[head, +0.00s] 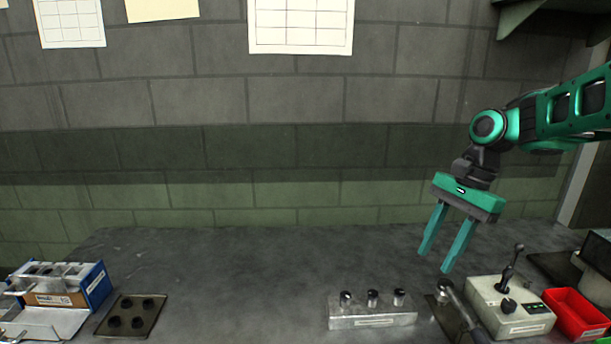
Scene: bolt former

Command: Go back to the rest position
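My gripper (444,246) is green with a dark wrist and hangs from the arm at the right of the head view. Its two long fingers point down and slightly left and stand apart with nothing between them. It is above the back right part of the dark bench (230,270), clear of the things on it. The rest position itself is not marked in view.
Below my gripper are a metal block (372,319) with three round-topped pins, a hammer-like tool (455,300), a control box (508,308) with a lever and a red bin (577,315). A blue box (90,287) and a dark plate with holes (131,315) stand left. The bench's middle is clear.

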